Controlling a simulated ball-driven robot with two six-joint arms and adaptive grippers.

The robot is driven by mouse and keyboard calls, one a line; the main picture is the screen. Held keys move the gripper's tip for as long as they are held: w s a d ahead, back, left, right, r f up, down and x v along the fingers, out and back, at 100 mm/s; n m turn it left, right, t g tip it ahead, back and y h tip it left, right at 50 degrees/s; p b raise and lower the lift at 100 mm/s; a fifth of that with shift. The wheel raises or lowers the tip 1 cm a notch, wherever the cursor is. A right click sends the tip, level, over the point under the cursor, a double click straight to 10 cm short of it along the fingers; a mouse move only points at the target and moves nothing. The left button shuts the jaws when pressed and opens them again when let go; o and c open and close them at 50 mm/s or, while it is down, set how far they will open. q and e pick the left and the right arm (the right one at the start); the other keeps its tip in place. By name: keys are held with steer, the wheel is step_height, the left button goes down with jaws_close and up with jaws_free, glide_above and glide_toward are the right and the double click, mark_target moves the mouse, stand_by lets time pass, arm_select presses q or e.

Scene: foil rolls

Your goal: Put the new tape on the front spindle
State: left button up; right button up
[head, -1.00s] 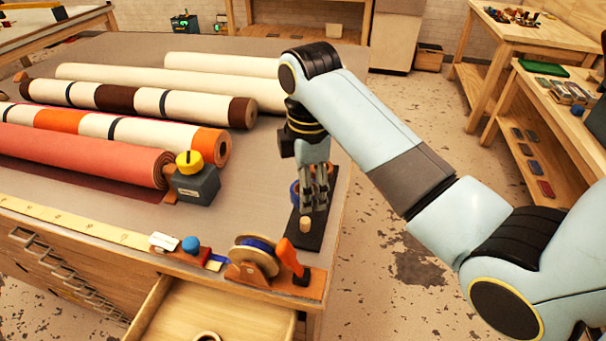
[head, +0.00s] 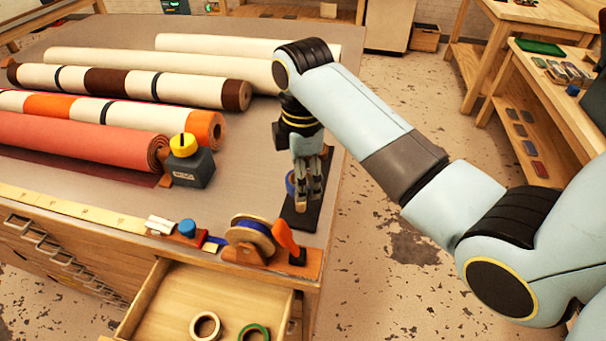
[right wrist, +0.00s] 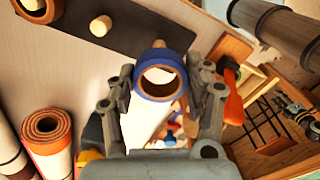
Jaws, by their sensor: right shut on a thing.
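My right gripper (head: 308,190) is low over a dark plate (head: 291,218) at the table's right side. In the right wrist view its fingers (right wrist: 162,88) are shut on a blue tape roll (right wrist: 160,90) with a brown core. The roll's hole looks empty. A small tan spindle top (right wrist: 158,44) shows just past the roll's edge. I cannot tell whether they touch. A bare pale spindle (right wrist: 100,25) stands farther along the plate, and a brown ring-like piece (right wrist: 40,8) sits near its other end.
A yellow-topped dark block (head: 195,170) and long fabric rolls (head: 75,137) lie left.

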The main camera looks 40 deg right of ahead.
steer(key=shift+f, duration=0.1)
stand_by(0.3)
steer(key=shift+f, duration=0.15)
steer(key=shift+f+b, duration=0.45)
steer(key=shift+f, duration=0.6)
steer(key=shift+f, duration=0.1)
steer(key=shift+f+b, duration=0.45)
steer(key=shift+f, duration=0.55)
steer(key=shift+f, duration=0.1)
steer(key=shift+f, duration=0.65)
steer(key=shift+f, duration=0.4)
